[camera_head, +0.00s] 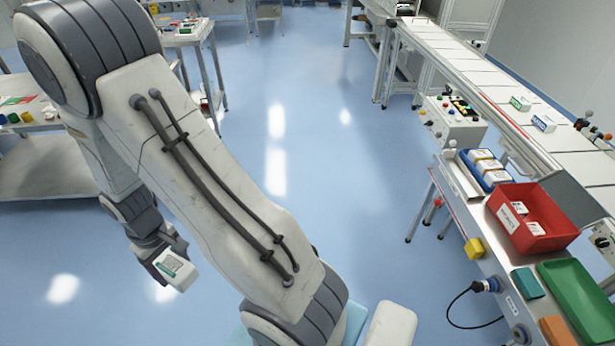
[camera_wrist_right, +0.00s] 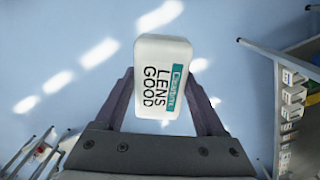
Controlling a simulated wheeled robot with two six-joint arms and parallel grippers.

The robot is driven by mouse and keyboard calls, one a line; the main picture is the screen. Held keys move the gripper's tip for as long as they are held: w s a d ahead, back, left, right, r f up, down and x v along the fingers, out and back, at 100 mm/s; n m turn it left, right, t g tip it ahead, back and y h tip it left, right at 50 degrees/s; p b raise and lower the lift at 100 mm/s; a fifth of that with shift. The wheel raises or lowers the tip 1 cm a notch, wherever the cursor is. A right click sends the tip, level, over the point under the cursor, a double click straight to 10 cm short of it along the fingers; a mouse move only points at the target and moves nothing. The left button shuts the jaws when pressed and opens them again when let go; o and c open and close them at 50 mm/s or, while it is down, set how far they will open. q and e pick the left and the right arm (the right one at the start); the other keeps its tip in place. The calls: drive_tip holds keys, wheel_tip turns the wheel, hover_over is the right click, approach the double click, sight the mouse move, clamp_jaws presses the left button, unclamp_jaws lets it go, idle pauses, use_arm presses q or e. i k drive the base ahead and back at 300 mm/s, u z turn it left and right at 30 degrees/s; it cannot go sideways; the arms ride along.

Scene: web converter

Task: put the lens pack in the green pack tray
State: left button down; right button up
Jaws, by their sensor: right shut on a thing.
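The lens pack (camera_head: 177,270) is a white box with a green-blue label, at the lower left of the head view. In the right wrist view the lens pack (camera_wrist_right: 161,80) shows the print "LENS GOOD". My right gripper (camera_head: 163,262) is shut on it, with one finger on each side, and holds it above the blue floor. The green pack tray (camera_head: 580,294) lies on the bench at the lower right, far from the gripper. The part of it in view looks empty; its right side is cut off by the frame. My left gripper is not in view.
A red bin (camera_head: 509,222) with white packs and a blue tray (camera_head: 467,165) with packs stand behind the green tray. An orange block (camera_head: 557,331) and a teal block (camera_head: 528,283) lie beside it. A side table (camera_head: 40,127) stands at left. Open floor (camera_head: 350,190) lies between.

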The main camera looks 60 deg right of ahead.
sight(579, 300)
drive_tip(key=z, duration=0.35)
drive_tip(key=k, duration=0.65)
drive_tip(key=z, duration=2.25)
drive_tip(key=i, duration=0.5)
drive_tip(key=z, duration=0.05)
